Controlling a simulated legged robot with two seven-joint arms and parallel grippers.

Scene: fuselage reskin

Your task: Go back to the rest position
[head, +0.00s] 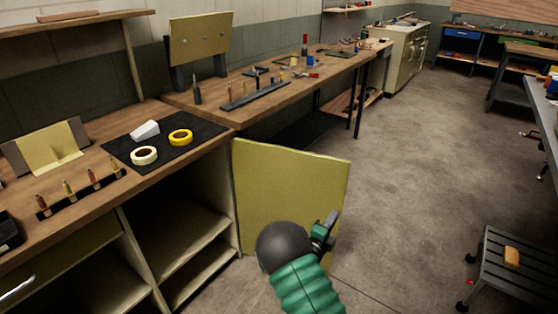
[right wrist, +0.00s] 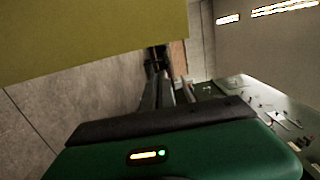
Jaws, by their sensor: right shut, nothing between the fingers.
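My right gripper (head: 325,232) is in the lower middle of the head view, in front of a yellow-green panel (head: 285,190). The panel stands upright against the end of the wooden workbench. In the right wrist view my right gripper's fingers (right wrist: 162,80) are together with nothing between them. The panel also fills the upper left of that view (right wrist: 80,35). I cannot tell the exact gap between gripper and panel. My left gripper is not in the head view.
The workbench on the left carries a black mat (head: 200,140) with a yellow tape roll (head: 180,137) and a white one (head: 144,155). A second bench (head: 300,88) with tools stands behind. A low step stool (head: 500,262) is at lower right. The concrete floor (head: 420,170) between is open.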

